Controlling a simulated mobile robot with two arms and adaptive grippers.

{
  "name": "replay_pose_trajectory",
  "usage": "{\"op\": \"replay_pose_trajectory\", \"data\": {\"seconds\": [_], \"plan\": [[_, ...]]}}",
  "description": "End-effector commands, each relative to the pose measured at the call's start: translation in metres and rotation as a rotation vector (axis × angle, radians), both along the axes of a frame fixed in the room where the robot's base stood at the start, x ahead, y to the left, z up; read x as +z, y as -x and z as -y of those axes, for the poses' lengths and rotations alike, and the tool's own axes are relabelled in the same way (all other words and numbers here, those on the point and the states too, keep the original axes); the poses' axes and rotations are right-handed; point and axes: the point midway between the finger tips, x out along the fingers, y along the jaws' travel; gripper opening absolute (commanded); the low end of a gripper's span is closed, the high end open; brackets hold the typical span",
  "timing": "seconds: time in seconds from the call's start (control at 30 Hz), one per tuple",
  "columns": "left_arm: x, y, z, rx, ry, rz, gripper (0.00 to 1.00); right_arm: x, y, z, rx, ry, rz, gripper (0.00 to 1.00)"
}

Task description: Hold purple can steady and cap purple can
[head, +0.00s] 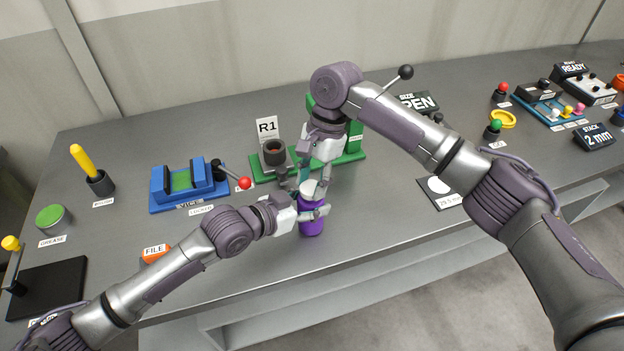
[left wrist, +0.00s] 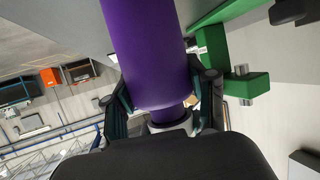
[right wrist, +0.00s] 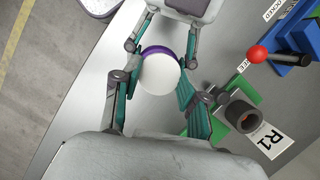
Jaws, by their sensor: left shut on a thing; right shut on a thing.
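The purple can (head: 312,222) stands upright near the front edge of the grey table. A round white cap (head: 310,189) sits at its top; in the right wrist view the cap (right wrist: 160,74) covers the can's mouth, with a purple rim showing behind it. I cannot tell whether it is fully seated. My left gripper (head: 314,213) comes in from the left and is shut around the can's body, which fills the left wrist view (left wrist: 150,55). My right gripper (head: 312,184) points down from above, shut on the white cap; its fingers (right wrist: 158,84) flank the cap.
A green stand (head: 352,157) marked R1 with a dark cup (head: 274,152) is close behind the can. A blue vise (head: 190,186) with a red-knobbed lever is to the left. An orange FILE block (head: 156,254) lies near my left arm. The table's front edge is close.

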Motion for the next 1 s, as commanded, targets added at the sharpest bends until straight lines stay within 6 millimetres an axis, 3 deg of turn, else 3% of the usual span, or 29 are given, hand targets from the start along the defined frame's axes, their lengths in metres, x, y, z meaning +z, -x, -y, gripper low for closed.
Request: {"op": "replay_pose_trajectory", "data": {"seconds": [0.67,0.77,1.0], "plan": [[0.0,0.0,0.0,0.0,-0.001,-0.001,0.0,-0.011,0.0,0.0,-0.011,-0.001,-0.001,0.26],[0.0,0.0,0.0,0.0,-0.001,-0.001,0.0,-0.013,0.001,0.0,-0.092,0.001,0.0,0.26],[-0.001,0.0,0.0,0.0,-0.001,-0.001,0.0,-0.013,0.004,0.0,-0.553,-0.002,-0.001,0.26]]}}
